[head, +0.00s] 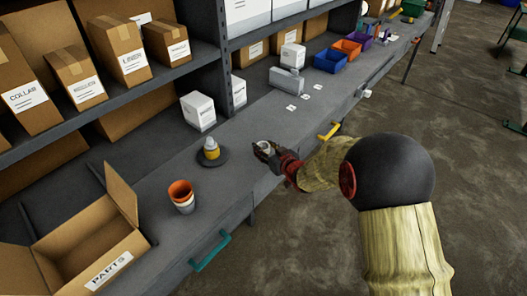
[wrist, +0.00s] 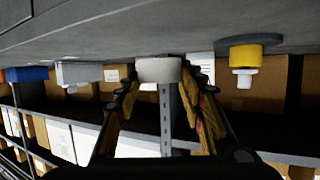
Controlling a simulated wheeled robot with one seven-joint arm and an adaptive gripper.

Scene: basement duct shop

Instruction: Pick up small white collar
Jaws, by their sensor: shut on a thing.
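The small white collar (head: 264,145) is a short pale ring at the tip of my gripper (head: 267,150), over the grey workbench (head: 248,174). In the wrist view, which looks upside down, the white collar (wrist: 158,69) sits between the two dark fingers of my gripper (wrist: 159,80). The fingers are shut on its sides. I cannot tell whether the collar touches the bench or is just above it. My gripper partly hides it in the head view.
A yellow and white piece on a dark round base (head: 212,155) stands left of my gripper. An orange and white cup (head: 181,196) and an open PARTS box (head: 95,249) are nearer. White boxes (head: 198,111) stand behind. Blue (head: 331,61) and orange bins (head: 346,48) are farther along.

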